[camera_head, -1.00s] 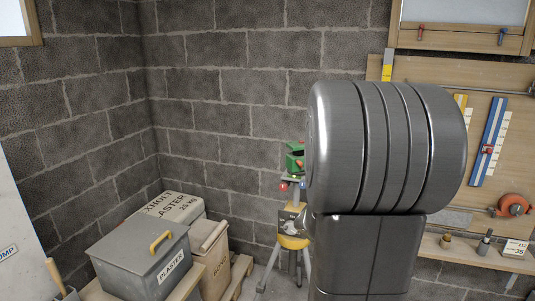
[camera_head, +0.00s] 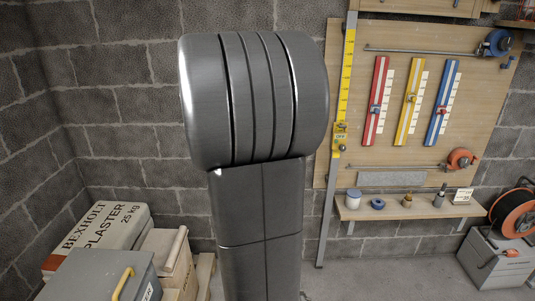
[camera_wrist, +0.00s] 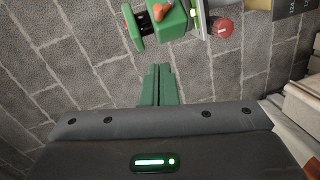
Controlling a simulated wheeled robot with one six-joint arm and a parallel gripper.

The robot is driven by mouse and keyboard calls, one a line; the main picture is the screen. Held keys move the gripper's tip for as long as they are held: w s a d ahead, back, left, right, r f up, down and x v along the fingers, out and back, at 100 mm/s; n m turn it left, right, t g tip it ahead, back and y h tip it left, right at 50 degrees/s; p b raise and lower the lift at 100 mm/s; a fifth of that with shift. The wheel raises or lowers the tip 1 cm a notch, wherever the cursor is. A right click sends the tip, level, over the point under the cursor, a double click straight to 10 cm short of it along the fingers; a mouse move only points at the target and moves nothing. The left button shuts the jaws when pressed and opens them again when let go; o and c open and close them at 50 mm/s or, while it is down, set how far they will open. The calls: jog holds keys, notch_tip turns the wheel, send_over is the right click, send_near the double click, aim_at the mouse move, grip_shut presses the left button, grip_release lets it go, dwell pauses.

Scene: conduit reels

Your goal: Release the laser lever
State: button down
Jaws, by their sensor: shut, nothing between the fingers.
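A green device (camera_wrist: 172,22), apparently the laser, shows at the top of the wrist view. A small orange-red lever (camera_wrist: 161,10) sits on its upper side, and a separate green plate (camera_wrist: 133,28) stands at its left. A red round knob (camera_wrist: 222,28) is to its right. My gripper (camera_wrist: 156,68) has its green fingers together, empty, and points toward the device with a visible gap. In the head view, the device and my gripper do not show; my grey arm covers the middle.
A plaster bag (camera_head: 108,232) and a grey box (camera_head: 100,276) stand at lower left. A wooden board (camera_head: 392,45) with red, yellow and blue rails hangs at right, above a shelf (camera_head: 410,210). A cable reel (camera_head: 513,212) is at far right.

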jog(key=shift+w, duration=0.15)
jog(key=w+d+f, duration=0.1)
jog(key=w, duration=0.5)
jog(key=w+d+f, duration=0.2)
jog(key=w, duration=0.4)
jog(key=shift+w, duration=0.15)
